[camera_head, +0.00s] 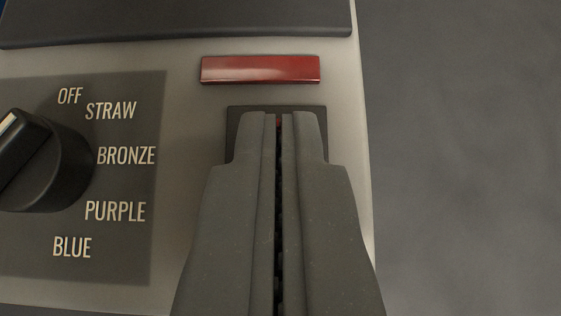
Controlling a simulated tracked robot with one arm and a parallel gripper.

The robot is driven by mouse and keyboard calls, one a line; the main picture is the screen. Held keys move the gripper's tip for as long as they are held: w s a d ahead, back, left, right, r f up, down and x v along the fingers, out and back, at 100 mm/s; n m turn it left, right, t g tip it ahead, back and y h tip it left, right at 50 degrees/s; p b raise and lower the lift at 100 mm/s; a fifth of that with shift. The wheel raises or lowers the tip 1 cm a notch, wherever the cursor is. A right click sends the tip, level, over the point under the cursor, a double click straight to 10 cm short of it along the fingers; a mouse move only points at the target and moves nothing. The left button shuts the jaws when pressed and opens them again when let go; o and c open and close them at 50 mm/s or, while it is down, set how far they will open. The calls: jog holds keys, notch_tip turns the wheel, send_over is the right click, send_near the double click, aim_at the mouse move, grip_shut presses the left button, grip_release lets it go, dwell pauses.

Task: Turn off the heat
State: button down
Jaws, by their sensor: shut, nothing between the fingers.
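A control panel (190,130) on a pale metal box fills the left and middle of the view. A black knob (60,165) sits at the left edge, partly cut off, beside the labels OFF, STRAW, BRONZE, PURPLE and BLUE. A white mark shows on its upper left; I cannot tell which label it selects. My gripper (281,118) is shut and empty. Its tips are in front of a dark square plate (236,122), hiding most of it. A little red shows between the tips. I cannot tell whether they touch the plate.
A red rectangular bar (260,69) is on the panel just above my fingertips. A dark slab (180,18) runs along the top of the panel. Right of the panel's edge is a plain grey surface (465,160), clear of objects.

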jog(key=shift+w, duration=0.15)
jog(key=shift+w+r, duration=0.25)
jog(key=shift+w, duration=0.35)
jog(key=shift+r, duration=0.15)
jog(key=shift+r+p, duration=0.25)
jog(key=shift+p, duration=0.1)
jog(key=r, duration=0.1)
jog(key=r+p, duration=0.1)
jog(key=r, duration=0.1)
jog(key=shift+w+r+p, duration=0.3)
jog(key=shift+r, duration=0.05)
jog(key=w+r+v, duration=0.1)
jog(key=v, duration=0.8)
jog(key=shift+s+r, duration=0.2)
